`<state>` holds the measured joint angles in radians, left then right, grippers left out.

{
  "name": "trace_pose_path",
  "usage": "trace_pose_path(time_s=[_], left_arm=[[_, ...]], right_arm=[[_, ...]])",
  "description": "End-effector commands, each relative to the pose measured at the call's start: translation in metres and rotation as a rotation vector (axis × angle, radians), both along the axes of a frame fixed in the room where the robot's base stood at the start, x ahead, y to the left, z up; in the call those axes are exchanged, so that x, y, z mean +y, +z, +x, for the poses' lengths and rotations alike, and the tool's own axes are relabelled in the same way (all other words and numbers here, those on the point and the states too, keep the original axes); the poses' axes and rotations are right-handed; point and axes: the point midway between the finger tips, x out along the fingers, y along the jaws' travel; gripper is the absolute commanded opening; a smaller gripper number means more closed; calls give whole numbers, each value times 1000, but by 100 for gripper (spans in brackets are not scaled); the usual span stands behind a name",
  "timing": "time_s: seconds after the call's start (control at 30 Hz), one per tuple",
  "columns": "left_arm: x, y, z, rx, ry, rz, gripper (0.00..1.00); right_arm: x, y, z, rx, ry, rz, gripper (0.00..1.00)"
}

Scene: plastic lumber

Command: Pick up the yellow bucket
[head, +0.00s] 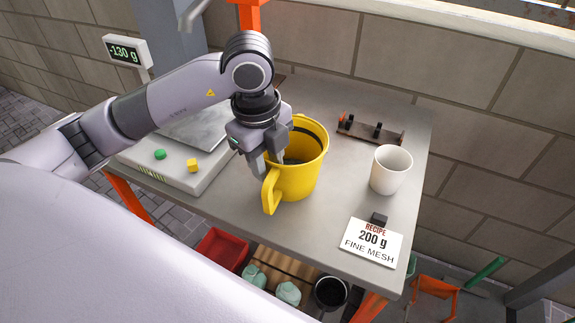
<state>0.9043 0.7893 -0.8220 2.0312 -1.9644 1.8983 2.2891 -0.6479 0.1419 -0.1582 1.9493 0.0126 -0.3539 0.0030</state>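The yellow bucket (302,179) stands upright on the grey table, with its handle facing the front left and dark contents partly visible inside. My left gripper (268,161) points down at the bucket's near-left rim, above the handle. Its fingers are apart, one on the outer side and one at the bucket's opening, with yellow showing between them. Whether they press on the rim or handle is not clear. My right gripper is not in view.
A scale (178,165) with a green and a yellow button is at left; its display (125,51) reads -130 g. A white cup (390,170), a recipe card (372,242) reading 200 g fine mesh, and a dark rack (371,131) are at right. A red bin (223,249) sits below.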

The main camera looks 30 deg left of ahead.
Motion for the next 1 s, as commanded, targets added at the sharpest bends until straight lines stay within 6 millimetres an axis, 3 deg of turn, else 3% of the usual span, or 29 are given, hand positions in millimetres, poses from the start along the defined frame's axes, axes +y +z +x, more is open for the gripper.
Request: trace_pose_path(time_s=[0.2, 0.5, 0.6, 1.0], left_arm=[[-1, -31, 3, 3, 0, -2, 33], [-1, -37, 4, 0, -1, -3, 33], [-1, -36, 3, 0, -1, -3, 0], [-1, -34, 4, -2, -1, -4, 0]], right_arm=[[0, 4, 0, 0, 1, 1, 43], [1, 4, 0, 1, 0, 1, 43], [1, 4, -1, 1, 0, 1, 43], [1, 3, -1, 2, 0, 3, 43]])
